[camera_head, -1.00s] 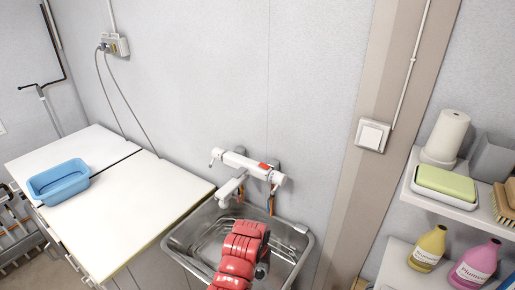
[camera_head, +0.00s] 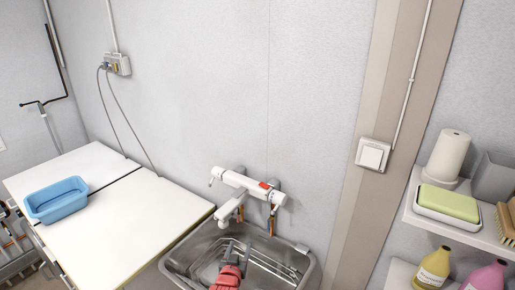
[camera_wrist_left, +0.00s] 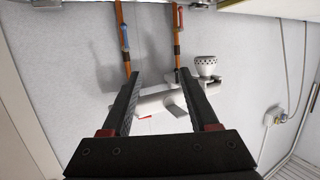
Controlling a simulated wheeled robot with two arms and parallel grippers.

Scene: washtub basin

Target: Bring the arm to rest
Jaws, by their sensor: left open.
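My left arm's red part (camera_head: 228,278) comes in at the bottom of the head view, over the metal washtub basin (camera_head: 182,254). My left gripper (camera_wrist_left: 158,76) shows clearly in the left wrist view. Its two black fingers are spread apart with nothing between them. Beyond the fingers is the white wall tap (camera_wrist_left: 160,103), which appears upside down there. The tap also shows in the head view (camera_head: 236,181), on the wall above the basin. I cannot tell whether a finger touches anything. My right gripper is not in view.
A white worktop (camera_head: 130,225) stands left of the basin with a blue tub (camera_head: 58,200) on it. Yellow (camera_head: 432,268) and pink (camera_head: 485,278) bottles stand below.

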